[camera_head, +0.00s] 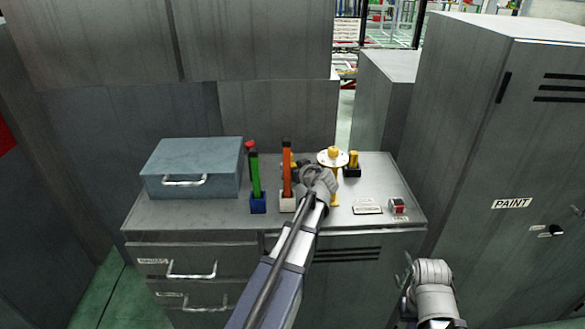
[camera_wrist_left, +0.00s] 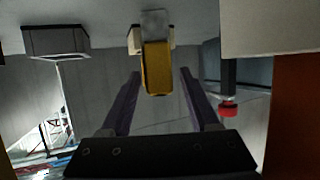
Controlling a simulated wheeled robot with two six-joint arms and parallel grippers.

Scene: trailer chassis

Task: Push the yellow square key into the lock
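Another yellow piece (camera_head: 353,157) stands in a black base at the back right. My right gripper (camera_head: 407,282) hangs low before the bench, its opening unclear.
A green stick (camera_head: 255,175) in a blue block and an orange stick (camera_head: 287,165) in a white block stand close by. A yellow-topped white disc (camera_head: 325,159) stands beside my left wrist. A blue-grey box (camera_head: 192,163) is left; a cabinet (camera_head: 490,130) is right.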

